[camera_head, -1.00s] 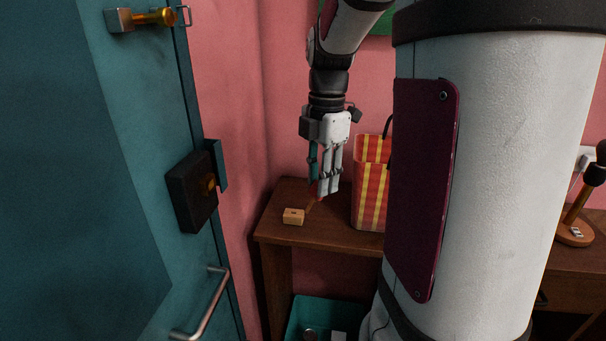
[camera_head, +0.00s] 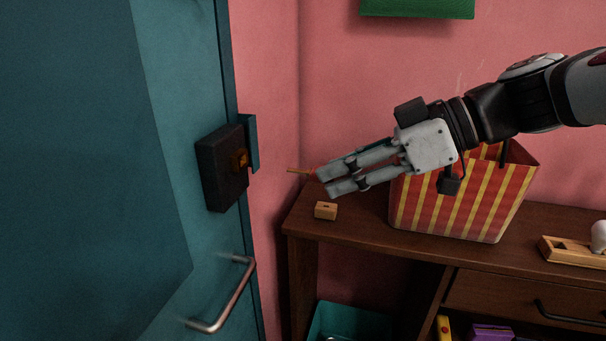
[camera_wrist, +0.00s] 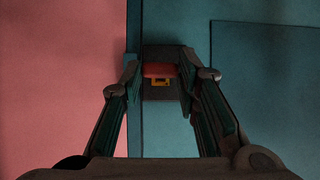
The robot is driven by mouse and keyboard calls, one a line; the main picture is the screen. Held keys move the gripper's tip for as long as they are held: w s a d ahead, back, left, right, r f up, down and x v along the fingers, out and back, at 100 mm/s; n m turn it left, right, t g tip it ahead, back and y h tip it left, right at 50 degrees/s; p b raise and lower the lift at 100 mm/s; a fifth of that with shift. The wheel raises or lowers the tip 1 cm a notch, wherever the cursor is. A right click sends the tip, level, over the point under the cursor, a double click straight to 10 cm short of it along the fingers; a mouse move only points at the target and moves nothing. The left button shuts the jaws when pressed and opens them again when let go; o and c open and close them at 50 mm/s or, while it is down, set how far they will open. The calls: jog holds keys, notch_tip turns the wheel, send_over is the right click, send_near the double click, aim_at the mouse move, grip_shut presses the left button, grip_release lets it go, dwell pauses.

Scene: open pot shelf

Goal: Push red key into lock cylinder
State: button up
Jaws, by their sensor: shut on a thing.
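My gripper (camera_head: 323,183) is shut on the red key (camera_head: 300,170), near the wall between the door and the striped bag. The key's thin orange-brown shaft sticks out leftward from the fingertips, towards the door. The lock is a black box (camera_head: 213,178) on the teal door's edge, with a brass lock cylinder (camera_head: 239,159) on its side. A clear gap separates the key tip from the cylinder. In the wrist view the red key head (camera_wrist: 158,71) is between the fingertips, with the yellow cylinder (camera_wrist: 160,82) just below it in the picture. The key's shaft is hidden there.
A teal door (camera_head: 75,170) with a metal handle (camera_head: 230,297) fills the left. A small wooden block (camera_head: 326,210) and a red-yellow striped bag (camera_head: 462,202) stand on the brown desk (camera_head: 400,246) below my gripper. Air between key and lock is free.

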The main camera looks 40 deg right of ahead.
aim_at(299, 171)
jog(key=shift+w+a+r+p, duration=0.1)
jog(key=shift+w+a+p, duration=0.15)
jog(key=shift+w+a, duration=0.8)
jog(key=shift+w+a+r+p, duration=0.1)
jog(key=shift+w+a+p, duration=0.1)
jog(key=shift+w+a, duration=0.8)
jog(key=shift+w+d, duration=0.15)
jog(key=shift+d, duration=0.05)
jog(key=shift+w+a+b, duration=0.2)
jog(key=shift+w+b, duration=0.1)
jog(key=shift+b, duration=0.65)
dwell(1.3)
jog(key=shift+w+a+b, duration=0.7)
jog(key=shift+w+b, duration=0.2)
jog(key=shift+b, duration=0.35)
dwell(2.2)
